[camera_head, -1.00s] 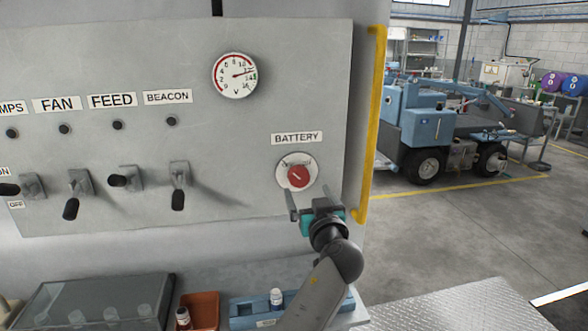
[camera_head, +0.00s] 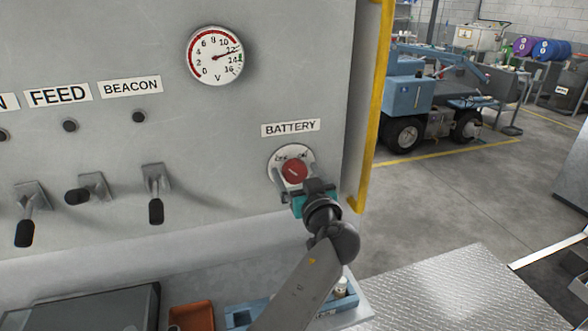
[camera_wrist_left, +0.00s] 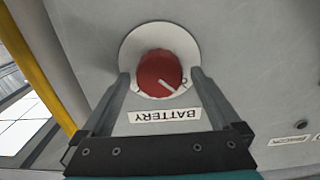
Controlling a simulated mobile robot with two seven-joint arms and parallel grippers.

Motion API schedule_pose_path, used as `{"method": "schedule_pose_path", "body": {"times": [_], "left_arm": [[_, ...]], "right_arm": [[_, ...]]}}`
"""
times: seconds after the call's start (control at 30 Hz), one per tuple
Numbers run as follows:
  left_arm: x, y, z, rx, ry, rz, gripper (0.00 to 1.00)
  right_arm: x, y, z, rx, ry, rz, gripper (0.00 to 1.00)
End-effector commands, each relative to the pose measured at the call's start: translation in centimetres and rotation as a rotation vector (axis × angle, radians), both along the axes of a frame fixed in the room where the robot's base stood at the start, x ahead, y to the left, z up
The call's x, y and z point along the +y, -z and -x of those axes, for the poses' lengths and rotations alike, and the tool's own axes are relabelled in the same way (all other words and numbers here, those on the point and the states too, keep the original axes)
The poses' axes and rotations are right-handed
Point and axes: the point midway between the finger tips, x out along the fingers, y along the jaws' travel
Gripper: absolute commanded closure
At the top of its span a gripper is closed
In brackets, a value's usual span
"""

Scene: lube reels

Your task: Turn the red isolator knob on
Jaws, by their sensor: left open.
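The red isolator knob (camera_head: 294,171) sits on a round white plate below the BATTERY label (camera_head: 291,128) on the grey panel. Its white mark points up and left, toward the OFF lettering. My left gripper (camera_head: 296,177) is open in front of the knob, one finger on each side. In the left wrist view, which is upside down, the knob (camera_wrist_left: 159,73) lies between the two finger tips with a gap on both sides. Whether the fingers reach the plate is hard to tell. My right gripper is out of view.
A voltage gauge (camera_head: 214,55) and toggle switches (camera_head: 154,195) are to the left. A blue tray (camera_head: 238,317) and an orange bin (camera_head: 191,317) stand on the shelf below.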

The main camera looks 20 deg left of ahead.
Motion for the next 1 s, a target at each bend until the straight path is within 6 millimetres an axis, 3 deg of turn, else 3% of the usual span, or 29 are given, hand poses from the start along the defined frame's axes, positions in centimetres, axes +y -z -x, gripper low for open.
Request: {"method": "schedule_pose_path", "body": {"times": [0.2, 0.9, 1.0], "left_arm": [[-0.03, 0.03, 0.01, 0.0, 0.001, 0.0, 0.04], [-0.01, -0.04, -0.02, -0.001, 0.001, 0.0, 0.82], [-0.01, -0.05, -0.02, -0.001, 0.001, 0.0, 0.88]], "right_arm": [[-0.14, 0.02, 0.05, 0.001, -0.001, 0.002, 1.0], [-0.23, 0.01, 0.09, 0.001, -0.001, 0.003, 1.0], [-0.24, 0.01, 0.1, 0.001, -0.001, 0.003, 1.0]]}}
